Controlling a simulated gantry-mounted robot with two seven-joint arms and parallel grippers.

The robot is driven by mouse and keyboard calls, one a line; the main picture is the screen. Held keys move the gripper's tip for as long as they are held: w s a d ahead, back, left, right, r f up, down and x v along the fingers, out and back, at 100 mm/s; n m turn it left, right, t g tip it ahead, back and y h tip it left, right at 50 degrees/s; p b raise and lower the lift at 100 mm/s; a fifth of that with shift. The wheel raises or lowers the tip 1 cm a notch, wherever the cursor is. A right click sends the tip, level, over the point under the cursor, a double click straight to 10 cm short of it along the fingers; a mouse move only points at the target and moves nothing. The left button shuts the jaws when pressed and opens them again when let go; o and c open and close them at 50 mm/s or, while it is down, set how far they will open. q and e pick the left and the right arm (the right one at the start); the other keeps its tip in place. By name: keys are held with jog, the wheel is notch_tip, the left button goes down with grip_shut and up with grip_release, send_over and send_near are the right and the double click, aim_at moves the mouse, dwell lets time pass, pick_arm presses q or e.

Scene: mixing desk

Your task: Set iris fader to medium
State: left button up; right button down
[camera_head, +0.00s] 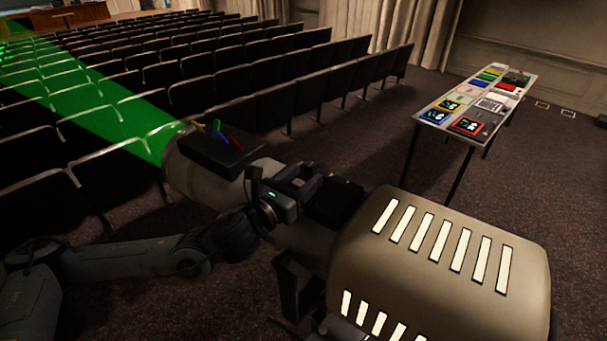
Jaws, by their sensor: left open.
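A large grey spotlight (440,265) with white-lit vent slots fills the lower middle and throws a green beam to the left. On its front part sits a dark box with several coloured levers (222,138): yellow, green, blue and red. No label shows which control is the iris fader. My left gripper (312,187) reaches in from the left over the middle of the spotlight. It is open, to the right of and nearer than the coloured levers. I cannot tell whether it touches the housing. My right gripper is not in view.
Rows of dark seats (230,80) fill the left and back. A table (432,117) with several coloured panels stands at the right. Carpeted floor (360,150) lies open between the seats and the table. A curtain and wall close off the back.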

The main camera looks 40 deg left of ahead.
pick_arm(q)
jog(key=shift+w, duration=0.35)
grip_shut()
